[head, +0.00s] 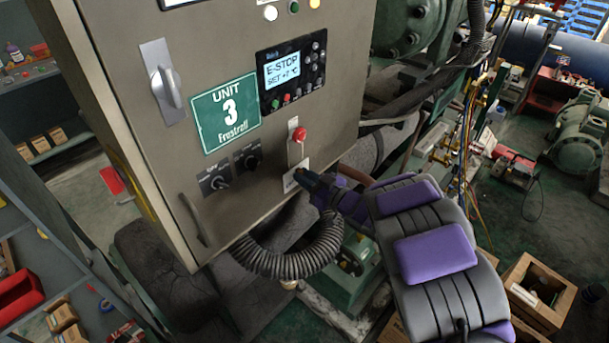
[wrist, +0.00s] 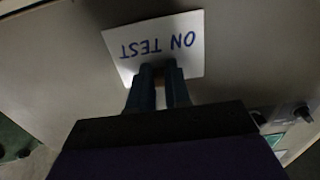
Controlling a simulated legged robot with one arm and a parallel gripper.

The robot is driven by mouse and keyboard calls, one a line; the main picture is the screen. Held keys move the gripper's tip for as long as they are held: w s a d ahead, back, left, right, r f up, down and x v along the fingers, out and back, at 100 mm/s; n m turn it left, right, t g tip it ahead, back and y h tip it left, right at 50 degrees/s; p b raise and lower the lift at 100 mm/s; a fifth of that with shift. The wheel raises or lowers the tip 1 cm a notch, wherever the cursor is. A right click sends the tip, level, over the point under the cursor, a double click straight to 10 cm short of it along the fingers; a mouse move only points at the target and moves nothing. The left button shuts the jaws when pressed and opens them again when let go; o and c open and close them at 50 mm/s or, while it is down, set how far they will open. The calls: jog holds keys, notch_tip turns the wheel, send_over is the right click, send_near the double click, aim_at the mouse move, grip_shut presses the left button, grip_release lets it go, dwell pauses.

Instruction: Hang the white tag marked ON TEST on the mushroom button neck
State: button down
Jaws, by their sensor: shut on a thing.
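The white tag marked ON TEST (wrist: 158,45) is held in my gripper (wrist: 160,75) in the wrist view, its blue lettering upside down there. My gripper is shut on the tag's edge. In the head view the tag (head: 291,181) shows as a small pale patch at the tip of my gripper (head: 301,175), close to the cabinet front. The red mushroom button (head: 299,134) sits on the cabinet front above my gripper. Its neck is too small to make out. The tag is below the button and apart from its red head.
The grey cabinet (head: 330,60) carries a green UNIT 3 sign (head: 226,113), a display reading E-STOP (head: 282,70) and two black knobs (head: 249,160). A ribbed hose (head: 287,262) hangs below. Pipes and hoses (head: 468,130) stand to the right.

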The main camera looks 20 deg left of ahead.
jog(key=shift+d+r, duration=0.1)
jog(key=shift+d, duration=0.15)
jog(key=shift+a, duration=0.1)
jog(key=c, duration=1.5)
grip_release()
jog(key=shift+a, duration=0.1)
jog(key=o, duration=0.5)
jog(key=shift+d, duration=0.25)
